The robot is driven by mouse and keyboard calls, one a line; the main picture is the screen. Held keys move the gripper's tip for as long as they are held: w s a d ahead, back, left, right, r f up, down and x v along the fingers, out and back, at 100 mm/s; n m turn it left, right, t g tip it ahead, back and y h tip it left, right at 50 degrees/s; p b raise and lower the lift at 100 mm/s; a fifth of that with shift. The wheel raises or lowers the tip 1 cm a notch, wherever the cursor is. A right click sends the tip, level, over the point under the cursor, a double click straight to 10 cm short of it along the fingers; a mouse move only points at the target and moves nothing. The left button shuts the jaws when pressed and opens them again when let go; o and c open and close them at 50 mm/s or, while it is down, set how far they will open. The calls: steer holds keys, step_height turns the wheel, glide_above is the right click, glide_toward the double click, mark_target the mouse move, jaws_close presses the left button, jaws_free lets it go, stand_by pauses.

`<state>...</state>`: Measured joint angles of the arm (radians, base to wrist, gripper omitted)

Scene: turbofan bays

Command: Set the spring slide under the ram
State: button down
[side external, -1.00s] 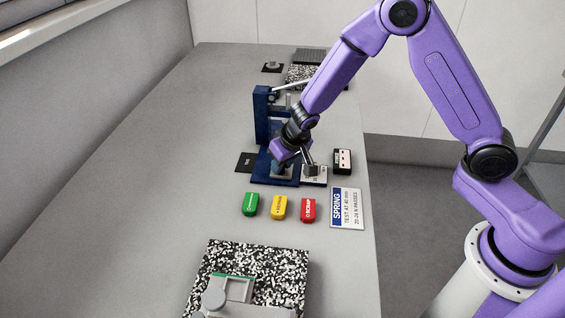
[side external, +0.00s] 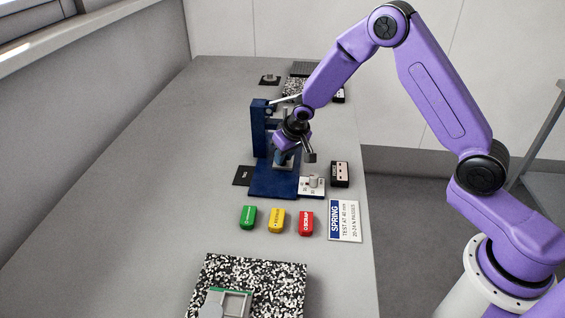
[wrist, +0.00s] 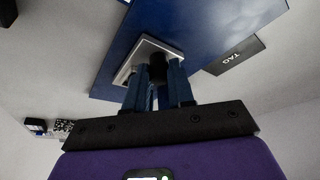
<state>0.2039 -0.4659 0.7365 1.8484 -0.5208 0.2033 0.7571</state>
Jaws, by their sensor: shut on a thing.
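The spring slide, a light grey square plate with a dark post in its middle (wrist: 125,73), is over the press's blue base in the wrist view. My gripper (wrist: 157,70) is shut on the dark post. In the side view my gripper (side external: 284,160) is beside the blue press column (side external: 259,130), with a grey part of the slide (side external: 283,167) below it. The blue base (side external: 272,190) extends in front. The ram is hidden behind my wrist, so I cannot tell how the slide lines up with it or whether it touches the base.
A white plate (side external: 306,192) with a small grey cylinder (side external: 316,181) adjoins the base at right, near a black box (side external: 340,174). A dark TAG plate (side external: 243,175) lies left. Green (side external: 247,217), yellow (side external: 276,220) and red (side external: 306,222) blocks stand in front. The left table is clear.

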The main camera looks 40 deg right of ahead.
steer(key=shift+w+d, duration=0.5)
steer(key=shift+d, duration=0.15)
steer(key=c, duration=1)
jaws_free()
steer(key=shift+o, duration=0.2)
steer(key=shift+r, duration=0.3)
steer(key=v, duration=1.6)
steer(key=shift+s+r, duration=0.3)
steer(key=shift+r, duration=0.05)
